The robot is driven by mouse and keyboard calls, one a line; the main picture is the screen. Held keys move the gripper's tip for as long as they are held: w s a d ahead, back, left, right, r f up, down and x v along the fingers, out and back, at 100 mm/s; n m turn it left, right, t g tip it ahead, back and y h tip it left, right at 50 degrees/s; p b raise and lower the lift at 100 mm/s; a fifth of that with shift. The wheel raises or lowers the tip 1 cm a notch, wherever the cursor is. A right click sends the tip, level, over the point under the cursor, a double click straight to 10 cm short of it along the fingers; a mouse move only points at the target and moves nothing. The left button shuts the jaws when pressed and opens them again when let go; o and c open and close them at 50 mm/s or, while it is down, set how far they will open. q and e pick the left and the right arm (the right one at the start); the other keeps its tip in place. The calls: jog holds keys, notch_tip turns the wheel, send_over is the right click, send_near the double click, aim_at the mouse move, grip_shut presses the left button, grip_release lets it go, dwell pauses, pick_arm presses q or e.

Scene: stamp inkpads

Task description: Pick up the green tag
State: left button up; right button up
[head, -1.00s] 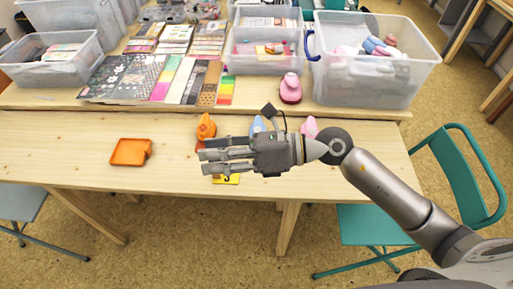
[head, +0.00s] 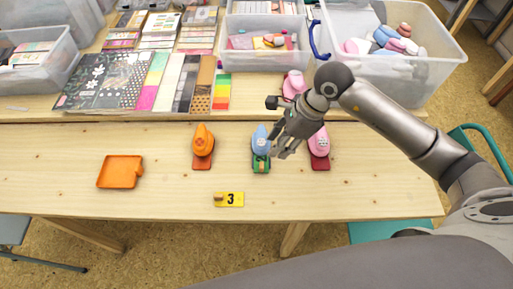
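The green tag (head: 261,163) lies on the wooden table at the front of a blue punch-like object (head: 261,139). It is small, and I cannot make out any marking on it. My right gripper (head: 281,152) is just to the right of the green tag and the blue object, pointing down and left. Its fingers look spread with nothing between them. I cannot tell whether a fingertip touches the tag or the blue object. My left gripper is not in view.
An orange object (head: 203,139) and a pink one (head: 319,141) stand either side, each with a reddish tag in front. Bins and paper sheets fill the back table.

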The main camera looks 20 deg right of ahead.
aim_at(262, 164)
jog(key=x, duration=0.5)
jog(key=shift+s+a+p, duration=0.15)
jog(key=shift+s+p, duration=0.15)
jog(key=shift+s, duration=0.05)
jog(key=shift+w+a+f, duration=0.1)
jog(key=shift+a+f, duration=0.05)
jog(key=shift+f, duration=0.15)
jog(key=p+x, duration=0.1)
jog(key=x, duration=0.2)
jog(key=shift+w+f, duration=0.1)
jog(key=shift+f, duration=0.15)
jog(key=shift+w+a+f, duration=0.1)
jog(key=shift+a+f, duration=0.15)
jog(key=shift+f, duration=0.3)
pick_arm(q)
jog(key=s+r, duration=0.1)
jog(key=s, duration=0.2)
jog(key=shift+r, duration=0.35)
pick_arm(e)
jog(key=c, duration=0.5)
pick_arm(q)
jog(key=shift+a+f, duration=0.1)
pick_arm(e)
jog(key=shift+d, duration=0.1)
